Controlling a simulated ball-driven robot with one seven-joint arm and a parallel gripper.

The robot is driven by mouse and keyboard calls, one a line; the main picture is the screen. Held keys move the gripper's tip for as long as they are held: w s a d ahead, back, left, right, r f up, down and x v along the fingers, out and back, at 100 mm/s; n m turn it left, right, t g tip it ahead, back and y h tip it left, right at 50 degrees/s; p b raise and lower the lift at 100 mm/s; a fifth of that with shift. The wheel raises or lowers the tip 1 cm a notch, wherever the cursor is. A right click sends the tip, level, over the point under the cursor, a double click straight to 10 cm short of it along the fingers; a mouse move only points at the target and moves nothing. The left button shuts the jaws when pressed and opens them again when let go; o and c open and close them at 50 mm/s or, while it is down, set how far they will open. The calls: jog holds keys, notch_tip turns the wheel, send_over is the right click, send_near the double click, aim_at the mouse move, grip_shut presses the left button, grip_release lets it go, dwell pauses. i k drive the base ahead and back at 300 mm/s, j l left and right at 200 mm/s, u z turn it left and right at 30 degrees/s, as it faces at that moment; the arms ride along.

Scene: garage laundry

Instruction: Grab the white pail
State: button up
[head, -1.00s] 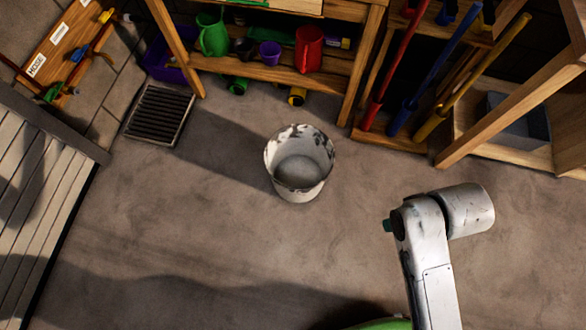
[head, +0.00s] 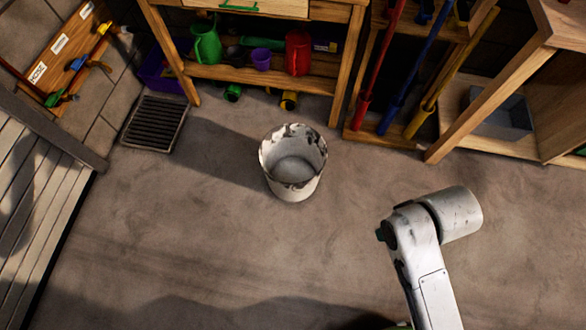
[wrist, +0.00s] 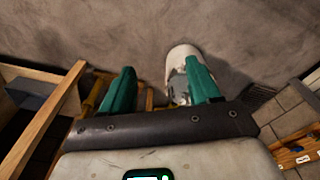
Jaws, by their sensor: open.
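The white pail (head: 293,185) stands upright and empty on the concrete floor in the head view, its rim and inside worn with dark patches. In the wrist view the pail (wrist: 182,58) shows beyond my gripper, partly hidden behind the right-hand green finger. My gripper (wrist: 160,88) is open, with its two green fingers apart and nothing between them that it touches. In the head view only my arm shows, to the right of the pail; the gripper itself cannot be made out there.
A wooden shelf (head: 270,78) with a green jug (head: 207,44) and a red jug (head: 298,52) stands behind the pail. A floor drain grate (head: 155,122) lies at left. Long-handled tools and wooden shelving stand at the right back. The floor around the pail is clear.

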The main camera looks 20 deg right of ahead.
aim_at(293, 156)
jog(key=i+j, duration=0.25)
jog(key=i, duration=0.2)
jog(key=i+j+u, duration=0.1)
jog(key=i, duration=0.35)
jog(key=i+j, duration=0.3)
jog(key=i, duration=0.15)
